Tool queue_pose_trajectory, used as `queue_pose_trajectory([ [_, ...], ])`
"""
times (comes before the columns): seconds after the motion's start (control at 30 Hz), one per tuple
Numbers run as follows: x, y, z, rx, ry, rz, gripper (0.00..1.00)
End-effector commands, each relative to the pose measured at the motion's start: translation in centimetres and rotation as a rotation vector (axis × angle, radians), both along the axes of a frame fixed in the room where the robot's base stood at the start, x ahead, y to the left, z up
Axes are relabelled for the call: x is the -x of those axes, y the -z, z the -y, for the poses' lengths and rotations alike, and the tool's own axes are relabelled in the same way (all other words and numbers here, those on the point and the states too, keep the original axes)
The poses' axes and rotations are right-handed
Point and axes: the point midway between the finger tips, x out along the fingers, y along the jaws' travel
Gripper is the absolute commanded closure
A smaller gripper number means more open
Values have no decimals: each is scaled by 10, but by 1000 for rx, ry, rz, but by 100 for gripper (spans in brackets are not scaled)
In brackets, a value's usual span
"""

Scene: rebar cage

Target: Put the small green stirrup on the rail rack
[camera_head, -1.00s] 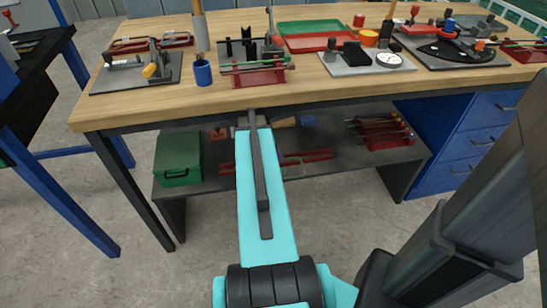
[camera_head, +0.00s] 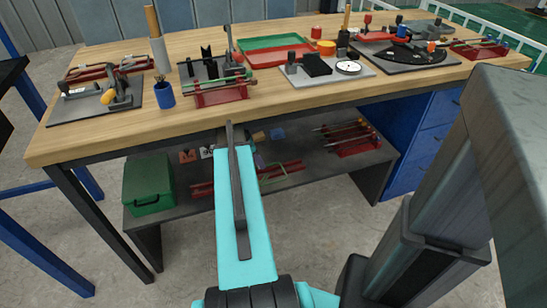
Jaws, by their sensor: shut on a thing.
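My arm's cyan link reaches up the middle of the view to the front of the workbench and hides what lies behind it. My gripper's fingers do not show. A thin green outline (camera_head: 276,180), which may be the small green stirrup, shows right of the link by the lower shelf. I cannot tell whether it is held or rests there. Low red rails (camera_head: 287,167), possibly the rail rack, lie on that shelf and show on both sides of the link, their middle hidden.
The wooden workbench (camera_head: 100,138) overhangs the dark lower shelf (camera_head: 325,167). A green box (camera_head: 148,185) stands at the shelf's left and a red rod holder (camera_head: 357,147) at its right. A red rack (camera_head: 218,92) with rods, a blue cup (camera_head: 164,95) and fixtures occupy the bench top.

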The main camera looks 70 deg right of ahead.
Motion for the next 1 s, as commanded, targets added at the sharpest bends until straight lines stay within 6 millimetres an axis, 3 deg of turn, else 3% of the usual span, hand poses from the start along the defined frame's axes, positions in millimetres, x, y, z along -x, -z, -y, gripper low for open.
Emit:
queue_pose_trajectory([
  [0.1,5,3,21,1,3,-1,100],
  [0.6,23,9,88,0,1,0,100],
  [1.0,27,9,96,0,1,0,100],
])
